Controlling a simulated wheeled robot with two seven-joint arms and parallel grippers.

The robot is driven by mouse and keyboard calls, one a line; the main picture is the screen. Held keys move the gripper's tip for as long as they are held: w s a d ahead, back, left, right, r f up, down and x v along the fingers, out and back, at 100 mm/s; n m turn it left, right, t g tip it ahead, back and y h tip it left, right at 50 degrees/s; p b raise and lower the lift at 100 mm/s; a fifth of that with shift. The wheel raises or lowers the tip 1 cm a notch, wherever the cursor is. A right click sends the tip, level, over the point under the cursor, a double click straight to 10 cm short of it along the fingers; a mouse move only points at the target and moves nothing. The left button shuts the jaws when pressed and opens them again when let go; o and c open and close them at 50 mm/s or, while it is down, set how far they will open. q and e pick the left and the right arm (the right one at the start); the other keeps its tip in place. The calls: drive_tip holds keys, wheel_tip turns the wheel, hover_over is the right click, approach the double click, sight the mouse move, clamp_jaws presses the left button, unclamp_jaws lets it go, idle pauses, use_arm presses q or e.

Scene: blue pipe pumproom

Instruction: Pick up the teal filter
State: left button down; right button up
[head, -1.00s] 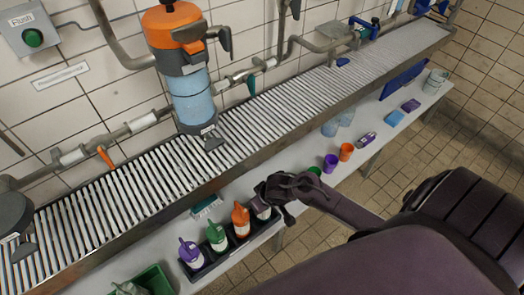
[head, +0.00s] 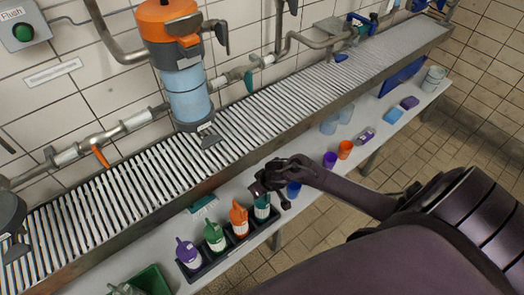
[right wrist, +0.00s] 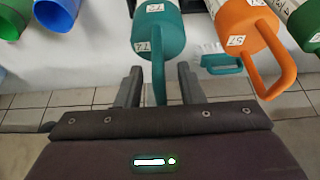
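The teal filter (head: 262,207) stands upright in the right end of a dark rack (head: 205,271) on the lower bench. It has a white lower part, and my gripper partly covers its top. In the right wrist view the teal filter (right wrist: 158,32) shows its numbered labels and its handle, which points toward my palm. My right gripper (head: 262,190) is at the filter's top. In the right wrist view its two fingers (right wrist: 159,88) are open, with the handle between them and a gap on each side. My left gripper is not in view.
Orange (head: 239,220), green (head: 214,236) and purple (head: 188,253) filters stand beside it in the rack. A blue cup (head: 293,190) is close to my right gripper. The roller conveyor (head: 130,180) runs behind and above the bench. A green bin (head: 150,280) is at the left.

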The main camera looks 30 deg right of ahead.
clamp_jaws()
idle(0.5)
